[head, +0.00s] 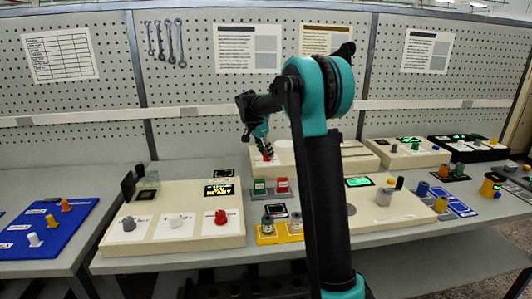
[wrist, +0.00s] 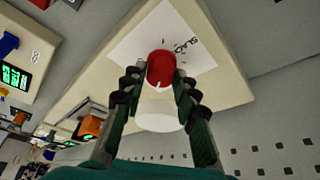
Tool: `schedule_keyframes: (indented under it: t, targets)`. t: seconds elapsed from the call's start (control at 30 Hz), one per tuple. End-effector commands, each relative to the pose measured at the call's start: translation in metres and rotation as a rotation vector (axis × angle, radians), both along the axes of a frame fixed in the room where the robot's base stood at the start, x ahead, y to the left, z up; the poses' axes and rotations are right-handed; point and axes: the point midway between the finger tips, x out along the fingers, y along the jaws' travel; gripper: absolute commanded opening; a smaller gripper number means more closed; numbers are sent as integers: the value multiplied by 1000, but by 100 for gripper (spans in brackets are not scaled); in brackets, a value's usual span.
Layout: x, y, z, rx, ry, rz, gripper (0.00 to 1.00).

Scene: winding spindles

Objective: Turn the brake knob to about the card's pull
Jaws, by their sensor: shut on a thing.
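A red brake knob (wrist: 160,67) with a white mark on its side stands on a white label (wrist: 198,42) lettered "SLACK", on a cream box (wrist: 228,86). My gripper (wrist: 158,82) is shut on the knob, one finger on each side of it. In the head view, my gripper (head: 265,152) reaches down to the same red knob (head: 267,158) on the cream box at the back of the bench (head: 287,155). A white round part (wrist: 158,119) shows beside the knob between my fingers. I cannot tell which paper is the card; its print is unreadable.
A cream box with white, grey and red knobs (head: 221,218) and a lit display (head: 219,190) stands front left. Green and red blocks (head: 282,185) and a yellow tray (head: 268,238) stand nearer. Papers (head: 247,48) hang on the pegboard behind. Other boxes crowd the right.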

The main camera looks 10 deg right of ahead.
Motion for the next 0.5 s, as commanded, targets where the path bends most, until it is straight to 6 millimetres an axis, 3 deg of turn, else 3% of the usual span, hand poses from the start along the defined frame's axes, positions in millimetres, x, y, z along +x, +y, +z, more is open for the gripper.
schedule_keyframes:
  t: [0.2, 0.23, 0.37, 0.5]
  targets:
    - [0, 0, 0, 0, 0, 1, 0]
    - [0, 0, 0, 0, 0, 1, 33]
    - [0, 0, 0, 0, 0, 1, 49]
    - [0, 0, 0, 0, 0, 2, 50]
